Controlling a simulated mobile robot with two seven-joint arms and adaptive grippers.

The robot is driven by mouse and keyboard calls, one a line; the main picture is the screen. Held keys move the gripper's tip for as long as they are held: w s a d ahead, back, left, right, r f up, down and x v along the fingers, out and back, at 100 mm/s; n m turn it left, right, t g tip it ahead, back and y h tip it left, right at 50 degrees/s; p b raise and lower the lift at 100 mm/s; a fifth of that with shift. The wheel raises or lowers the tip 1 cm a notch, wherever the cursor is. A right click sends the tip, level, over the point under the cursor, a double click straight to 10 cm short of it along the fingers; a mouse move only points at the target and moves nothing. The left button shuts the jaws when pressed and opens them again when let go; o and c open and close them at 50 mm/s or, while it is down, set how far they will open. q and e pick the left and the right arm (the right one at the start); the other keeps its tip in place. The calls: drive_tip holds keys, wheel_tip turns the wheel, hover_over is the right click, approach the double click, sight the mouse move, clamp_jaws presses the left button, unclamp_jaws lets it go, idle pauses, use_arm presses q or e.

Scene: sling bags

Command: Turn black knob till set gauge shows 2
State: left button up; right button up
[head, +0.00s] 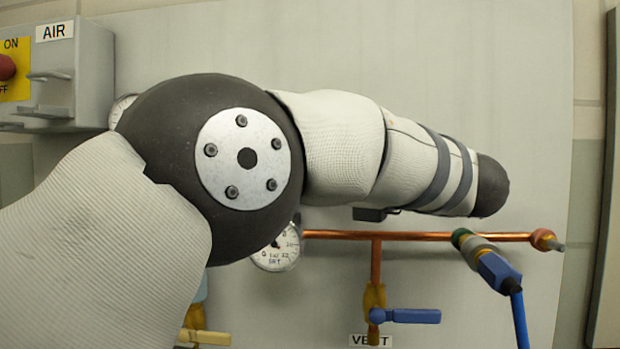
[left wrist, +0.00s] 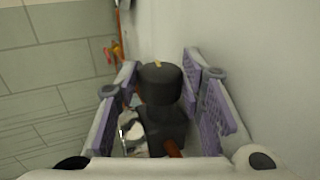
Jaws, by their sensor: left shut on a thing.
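The black knob (left wrist: 160,84) stands between the purple-padded fingers of my left gripper (left wrist: 160,72) in the left wrist view. The gripper is shut on it. A small pale mark shows on the knob's top. In the head view my left arm crosses the picture and hides the knob and the gripper. A round white gauge (head: 276,252), with lettering that looks like SET, shows below the arm's dark joint. Its upper left is covered, and I cannot read its needle. A white gauge face (left wrist: 134,132) also shows beside the knob's dark body in the left wrist view. My right gripper is not in view.
A copper pipe (head: 335,235) runs right from the gauge. Below it are a blue-handled valve (head: 405,315) over a VENT label and a blue hose fitting (head: 497,270). A grey AIR box (head: 85,80) is upper left. Another gauge (head: 122,106) is mostly hidden.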

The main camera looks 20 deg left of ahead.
use_arm(q)
drive_tip(key=shift+f, duration=0.15)
drive_tip(key=o, duration=0.9)
drive_tip(key=shift+o, duration=1.2)
drive_tip(key=shift+a, duration=0.1)
